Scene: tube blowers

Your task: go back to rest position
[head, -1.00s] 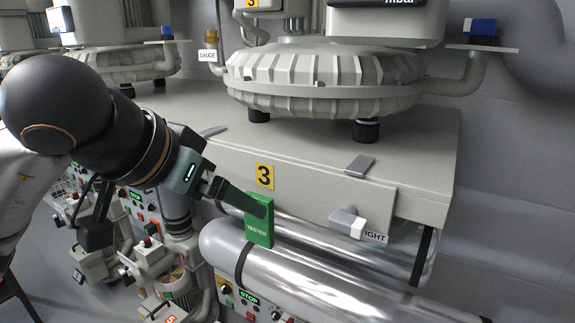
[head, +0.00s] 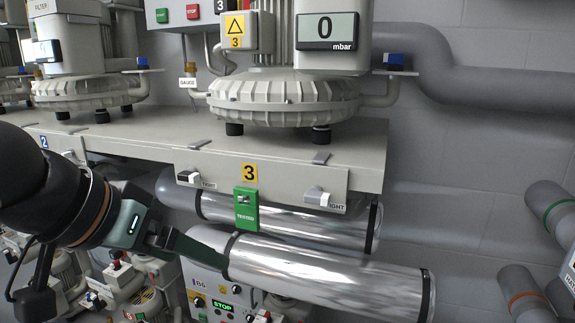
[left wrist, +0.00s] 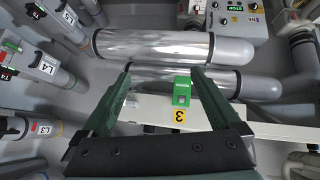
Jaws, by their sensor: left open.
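My left gripper (head: 212,258) is open and empty, in front of the blower bench at lower left of centre in the head view. In the left wrist view its two dark green fingers (left wrist: 163,78) stand wide apart. A green TESTED tag (head: 246,208) hangs upright on the bench front below the yellow 3 label (head: 249,173). The tag also shows in the left wrist view (left wrist: 182,92), framed between the fingers but apparently beyond them. In the head view the gripper is left of and below the tag, apart from it. My right gripper is not in view.
Blower 3 (head: 285,97) stands on the bench (head: 345,150); its display reads 0 mbar. Two white-grey handles (head: 317,197) sit on the front panel. Silver pipes (head: 330,275) run below, close to my gripper. Labelled grey pipes (head: 520,288) stand at right.

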